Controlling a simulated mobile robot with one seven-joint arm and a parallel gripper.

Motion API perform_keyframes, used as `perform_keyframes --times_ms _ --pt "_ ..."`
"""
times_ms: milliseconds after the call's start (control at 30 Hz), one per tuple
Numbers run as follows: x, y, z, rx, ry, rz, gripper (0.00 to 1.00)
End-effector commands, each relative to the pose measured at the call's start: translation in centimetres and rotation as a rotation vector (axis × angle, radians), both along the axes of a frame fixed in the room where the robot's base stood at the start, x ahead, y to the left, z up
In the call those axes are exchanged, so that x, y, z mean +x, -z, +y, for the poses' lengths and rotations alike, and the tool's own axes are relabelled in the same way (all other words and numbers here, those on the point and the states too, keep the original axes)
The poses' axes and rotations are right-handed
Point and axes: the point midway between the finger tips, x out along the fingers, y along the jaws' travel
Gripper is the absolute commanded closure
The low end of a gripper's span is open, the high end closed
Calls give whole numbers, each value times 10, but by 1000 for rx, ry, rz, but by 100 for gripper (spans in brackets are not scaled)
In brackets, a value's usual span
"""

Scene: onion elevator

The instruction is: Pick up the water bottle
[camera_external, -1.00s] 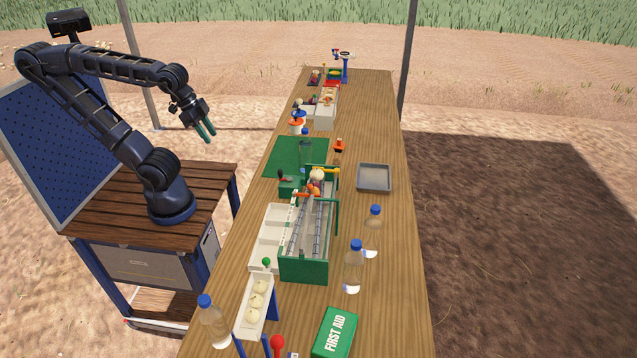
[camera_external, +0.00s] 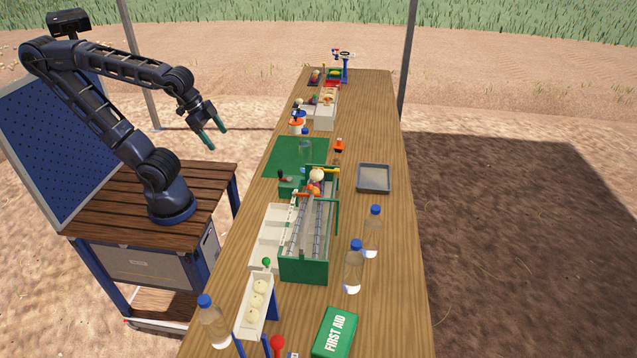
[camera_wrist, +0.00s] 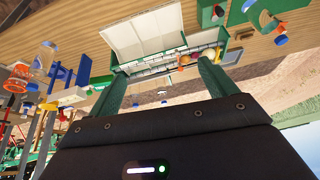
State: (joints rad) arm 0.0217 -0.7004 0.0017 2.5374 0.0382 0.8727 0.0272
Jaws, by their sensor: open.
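Several clear water bottles with blue caps stand upright on the long wooden table. One bottle (camera_external: 305,150) is on the green mat (camera_external: 280,160), one (camera_external: 373,235) and another (camera_external: 354,270) are right of the green-framed elevator, and one (camera_external: 214,325) is at the front left. My gripper (camera_external: 217,138) is open and empty, in the air left of the table and apart from every bottle. In the wrist view its green fingers (camera_wrist: 163,88) are spread, with the elevator (camera_wrist: 165,62) beyond them. Which bottle the task means is not clear.
The elevator (camera_external: 306,270) with its white trays fills the table's middle. A grey tray (camera_external: 374,178), a green first aid box (camera_external: 335,332) and a white sloped chute with onions (camera_external: 257,303) also stand there. The table's right edge strip is mostly clear.

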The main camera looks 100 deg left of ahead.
Motion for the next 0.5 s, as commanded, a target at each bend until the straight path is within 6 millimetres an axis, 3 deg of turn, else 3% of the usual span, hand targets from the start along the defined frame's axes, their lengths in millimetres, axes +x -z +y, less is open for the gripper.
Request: perform_keyframes --times_ms 267,500 --pt "78 30 -14 140 216 -88 16" --pt "136 62 -42 240 438 -177 16"
